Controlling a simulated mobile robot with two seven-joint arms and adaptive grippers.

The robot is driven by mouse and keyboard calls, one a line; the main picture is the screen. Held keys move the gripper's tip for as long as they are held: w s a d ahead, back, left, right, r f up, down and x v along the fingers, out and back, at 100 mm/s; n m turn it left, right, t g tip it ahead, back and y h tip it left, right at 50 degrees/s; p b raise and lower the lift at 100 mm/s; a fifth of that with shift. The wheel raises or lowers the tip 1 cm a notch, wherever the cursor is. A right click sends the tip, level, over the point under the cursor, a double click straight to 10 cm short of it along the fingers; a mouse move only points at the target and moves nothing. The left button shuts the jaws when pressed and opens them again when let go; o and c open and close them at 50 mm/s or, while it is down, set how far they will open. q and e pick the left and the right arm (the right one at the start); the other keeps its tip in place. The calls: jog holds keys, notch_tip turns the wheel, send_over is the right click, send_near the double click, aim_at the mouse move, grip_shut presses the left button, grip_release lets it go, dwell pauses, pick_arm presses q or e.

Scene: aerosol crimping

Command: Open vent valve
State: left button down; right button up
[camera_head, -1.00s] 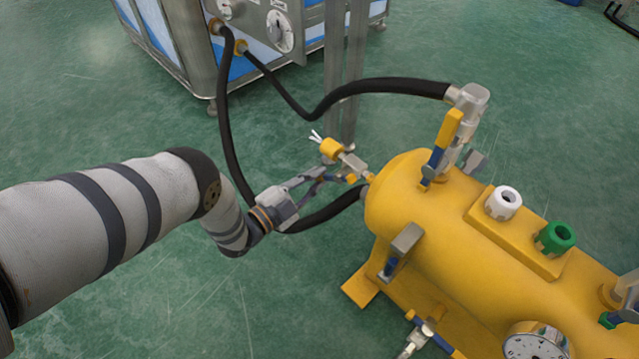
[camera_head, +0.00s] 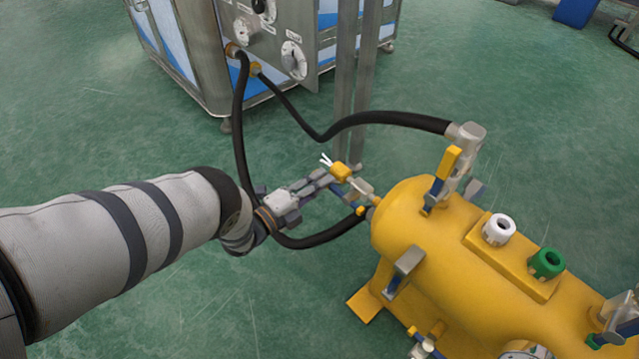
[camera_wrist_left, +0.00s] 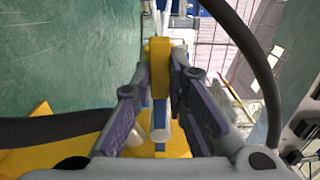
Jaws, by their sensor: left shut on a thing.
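The vent valve (camera_head: 362,187) is a small metal valve with a yellow-ended handle (camera_head: 341,172), on the left end of the yellow tank (camera_head: 425,215). My left gripper (camera_head: 332,178) reaches it from the left and is shut on the handle. In the left wrist view the yellow handle (camera_wrist_left: 160,66) stands between the two fingers of the left gripper (camera_wrist_left: 161,78). The fingers partly cover the valve body. My right gripper is not in view.
A black hose (camera_head: 330,234) runs low behind my left gripper to the tank end. Another hose (camera_head: 385,117) arches to the upper valve with its yellow lever (camera_head: 447,165). A steel cabinet (camera_head: 215,70) stands behind.

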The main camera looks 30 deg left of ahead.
pick_arm(q)
jog(key=shift+a, duration=0.1)
dwell(0.4)
jog(key=c, duration=1.6)
grip_release()
jog(key=shift+r, duration=0.1)
jog(key=v, duration=1.2)
